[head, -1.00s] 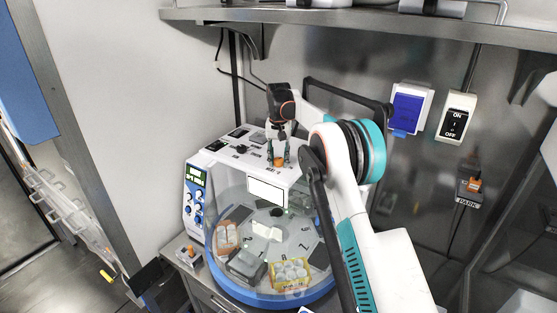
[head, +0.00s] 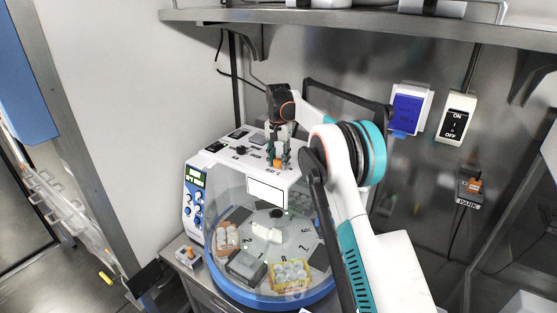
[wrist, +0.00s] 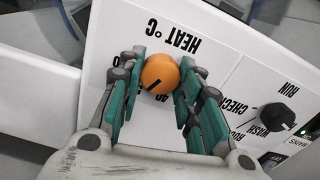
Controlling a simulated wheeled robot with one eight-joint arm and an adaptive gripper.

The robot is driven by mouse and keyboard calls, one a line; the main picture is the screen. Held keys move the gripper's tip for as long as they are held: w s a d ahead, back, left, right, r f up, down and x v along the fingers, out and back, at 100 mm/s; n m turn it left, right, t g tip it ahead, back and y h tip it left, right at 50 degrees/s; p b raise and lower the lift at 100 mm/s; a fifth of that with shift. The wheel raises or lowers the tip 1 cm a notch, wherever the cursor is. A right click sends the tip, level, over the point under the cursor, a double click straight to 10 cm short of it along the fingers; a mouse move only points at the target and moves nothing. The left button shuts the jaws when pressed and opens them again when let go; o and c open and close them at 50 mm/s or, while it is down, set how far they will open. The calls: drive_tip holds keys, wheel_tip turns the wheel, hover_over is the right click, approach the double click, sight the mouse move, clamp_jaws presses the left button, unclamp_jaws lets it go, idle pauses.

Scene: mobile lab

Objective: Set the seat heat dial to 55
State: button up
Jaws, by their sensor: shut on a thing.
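The seat heat dial is an orange round knob (wrist: 160,74) with a dark pointer line, on the white top panel of the machine (head: 222,160). The panel beside it reads "HEAT °C", upside down in the wrist view. The pointer slants toward the lower left there, near a partly covered "40". Other scale numbers are hidden behind my fingers. My gripper (wrist: 158,85) has its teal fingers on both sides of the knob and is shut on it. In the head view the orange knob (head: 277,163) shows between the fingertips.
A black dial (wrist: 276,117) with labels such as "RUN", "CHECK" and "WASH" sits beside the heat dial. Below is a clear-domed chamber (head: 265,235) with several vial racks inside. An ON/OFF switch (head: 456,121) and a blue panel (head: 408,110) are on the back wall.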

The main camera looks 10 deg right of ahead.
sight(278, 160)
drive_tip(key=o, duration=1.1)
drive_tip(key=shift+c, duration=0.2)
wheel_tip(278, 160, up, 12)
